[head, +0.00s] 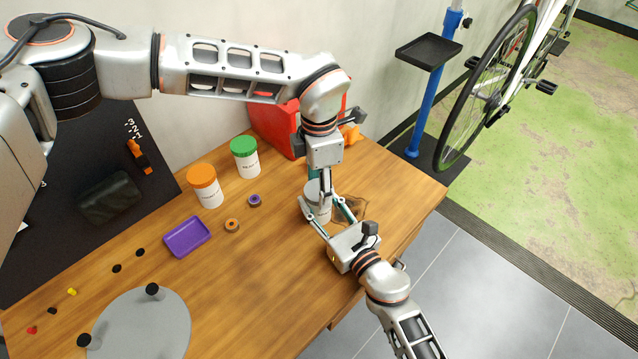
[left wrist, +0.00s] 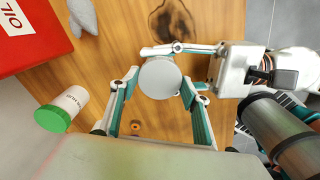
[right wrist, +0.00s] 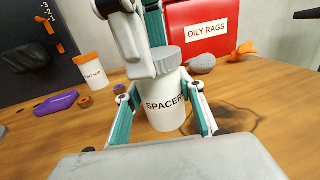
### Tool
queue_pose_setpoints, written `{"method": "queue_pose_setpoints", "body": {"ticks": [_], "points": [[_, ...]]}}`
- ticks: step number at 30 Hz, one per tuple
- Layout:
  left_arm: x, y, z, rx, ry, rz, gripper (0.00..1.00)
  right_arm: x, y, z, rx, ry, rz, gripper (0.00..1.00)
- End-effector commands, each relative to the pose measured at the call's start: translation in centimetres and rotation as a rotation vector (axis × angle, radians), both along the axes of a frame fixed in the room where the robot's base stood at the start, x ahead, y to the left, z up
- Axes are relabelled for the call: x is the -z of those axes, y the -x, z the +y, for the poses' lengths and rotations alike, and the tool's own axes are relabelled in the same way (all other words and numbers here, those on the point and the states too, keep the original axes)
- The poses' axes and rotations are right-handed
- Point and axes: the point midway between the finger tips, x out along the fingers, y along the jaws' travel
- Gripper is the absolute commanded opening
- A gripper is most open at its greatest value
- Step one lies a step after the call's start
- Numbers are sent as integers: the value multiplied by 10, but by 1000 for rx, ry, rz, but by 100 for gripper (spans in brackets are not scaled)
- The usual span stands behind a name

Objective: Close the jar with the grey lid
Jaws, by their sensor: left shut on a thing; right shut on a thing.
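The white jar (head: 323,213) stands upright on the wooden bench; its label reads "SPACER" in the right wrist view (right wrist: 163,116). The grey lid (left wrist: 160,79) sits on the jar's mouth, and its ridged side shows in the right wrist view (right wrist: 160,58). I cannot tell how tightly it is seated. My left gripper (head: 318,188) reaches down from above and is shut on the lid, a finger on each side. My right gripper (head: 319,221) comes in low from the front right and is shut on the jar's body.
A jar with an orange lid (head: 206,187) and one with a green lid (head: 245,158) stand to the left. A purple tray (head: 187,237) and two small rings (head: 232,225) lie nearby. A red oily-rags box (right wrist: 209,31) stands behind. A dark stain marks the bench beside the jar.

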Motion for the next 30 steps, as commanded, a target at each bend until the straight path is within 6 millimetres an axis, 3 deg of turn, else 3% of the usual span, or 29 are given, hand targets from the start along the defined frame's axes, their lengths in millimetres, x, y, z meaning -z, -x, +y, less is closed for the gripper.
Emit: {"method": "queue_pose_setpoints", "body": {"ticks": [1, 2, 3, 4, 17, 30], "points": [[0, 0, 0, -2, -1, 1, 21, 0, 0, 0, 1, 0, 0, 0], [0, 0, 0, -2, -1, 1, 51, 0, 0, 0, 1, 0, 0, 0], [0, 0, 0, -3, -1, 1, 62, 0, 0, 0, 1, 0, 0, 0], [0, 0, 0, -3, 0, 1, 66, 0, 0, 0, 1, 0, 0, 0], [-6, -1, 0, -5, 1, -1, 66, 0, 0, 0, 1, 0, 0, 0], [-87, -1, 0, -5, 1, -3, 66, 0, 0, 0, 1, 0, 0, 0]]}}
